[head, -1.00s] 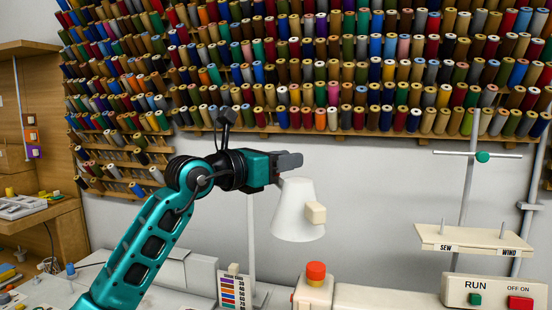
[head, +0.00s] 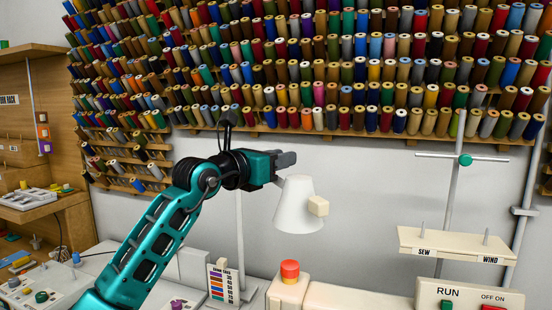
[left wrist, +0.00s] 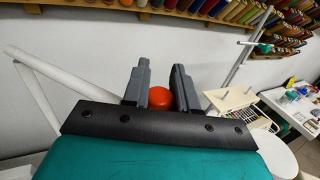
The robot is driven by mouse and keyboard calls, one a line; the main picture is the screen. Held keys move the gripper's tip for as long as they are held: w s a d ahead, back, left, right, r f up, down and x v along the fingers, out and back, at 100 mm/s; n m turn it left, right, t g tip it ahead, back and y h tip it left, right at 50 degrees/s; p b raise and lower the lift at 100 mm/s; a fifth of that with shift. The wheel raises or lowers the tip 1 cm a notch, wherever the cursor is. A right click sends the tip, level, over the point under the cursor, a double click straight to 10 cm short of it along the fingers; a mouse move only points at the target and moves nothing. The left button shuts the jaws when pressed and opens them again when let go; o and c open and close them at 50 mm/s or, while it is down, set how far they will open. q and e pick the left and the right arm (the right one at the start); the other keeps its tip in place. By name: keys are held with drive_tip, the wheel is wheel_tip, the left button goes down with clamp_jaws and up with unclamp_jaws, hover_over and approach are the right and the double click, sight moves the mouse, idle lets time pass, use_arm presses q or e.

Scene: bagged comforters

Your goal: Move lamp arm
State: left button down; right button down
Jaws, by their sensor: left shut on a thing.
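My left gripper (head: 287,159) is just above the shade, fingers pointing right. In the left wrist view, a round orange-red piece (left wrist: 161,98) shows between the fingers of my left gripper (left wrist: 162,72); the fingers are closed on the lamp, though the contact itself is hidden. The white lamp arm (left wrist: 62,72) runs in from the left toward the gripper. My right gripper is out of view.
A red-topped post (head: 290,270) stands below the shade. A SEW/WIND shelf (head: 457,244) and a RUN panel (head: 468,296) are at right. A colour chart (head: 222,284) stands lower left of the lamp. Spool racks (head: 330,118) fill the wall above. Bare wall lies right of the shade.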

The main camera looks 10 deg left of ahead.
use_arm(q)
drive_tip(key=shift+w+r+t, duration=0.1)
drive_tip(key=shift+r+t, duration=0.2)
drive_tip(key=shift+r, duration=0.15)
drive_tip(key=c, duration=1.1)
unclamp_jaws()
drive_tip(key=shift+c, duration=0.2)
drive_tip(key=shift+o, duration=0.9)
drive_tip(key=shift+d+f, duration=0.1)
drive_tip(key=shift+f, duration=0.05)
drive_tip(key=shift+f, duration=0.1)
drive_tip(key=b+v, duration=0.2)
drive_tip(key=v, duration=1.1)
drive_tip(key=shift+r, duration=0.25)
